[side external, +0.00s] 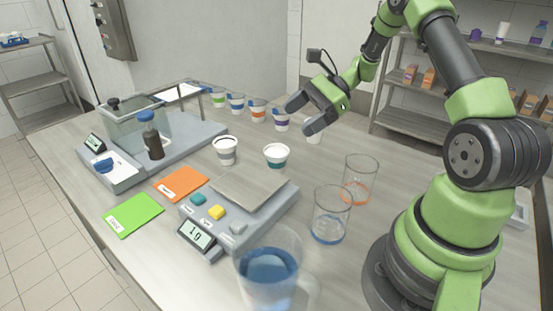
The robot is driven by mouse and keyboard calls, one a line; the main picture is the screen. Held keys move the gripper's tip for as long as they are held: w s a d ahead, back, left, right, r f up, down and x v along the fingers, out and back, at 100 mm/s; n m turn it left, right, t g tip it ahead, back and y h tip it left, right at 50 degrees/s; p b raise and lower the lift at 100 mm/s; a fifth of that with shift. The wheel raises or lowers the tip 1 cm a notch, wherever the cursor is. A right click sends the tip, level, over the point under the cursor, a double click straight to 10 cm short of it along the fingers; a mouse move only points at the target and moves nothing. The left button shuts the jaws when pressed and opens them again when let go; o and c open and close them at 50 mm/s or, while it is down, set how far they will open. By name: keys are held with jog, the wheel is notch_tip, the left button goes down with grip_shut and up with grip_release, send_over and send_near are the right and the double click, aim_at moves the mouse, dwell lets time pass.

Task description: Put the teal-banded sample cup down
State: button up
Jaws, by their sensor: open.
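The teal-banded sample cup (276,156) is white with a teal band. It appears to stand upright on the table, just behind the scale plate and right of a grey-banded cup (225,151). My gripper (302,118) is above the table, up and to the right of the teal-banded cup. Its jaws are open and apart from that cup, with nothing seen between them.
A row of banded cups (258,110) stands at the back. A scale (250,190) with a display sits in the middle. Two glass beakers (330,215) and a blurred blue-liquid pitcher (268,268) stand near my base. Orange (181,183) and green (132,214) cards lie left.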

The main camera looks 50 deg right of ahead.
aim_at(282, 150)
jog(key=d+f+m+t, duration=0.1)
jog(key=f, duration=0.1)
jog(key=d+f+m+t, duration=0.1)
jog(key=d+f+m, duration=0.1)
jog(key=d+f+m+t, duration=0.1)
jog(key=f, duration=0.2)
jog(key=shift+s+d+m, duration=0.25)
jog(key=shift+s+m, duration=0.05)
jog(key=shift+s, duration=0.1)
jog(key=x, duration=1)
jog(key=shift+s, duration=0.1)
jog(key=c, duration=0.8)
jog(key=shift+o, duration=0.2)
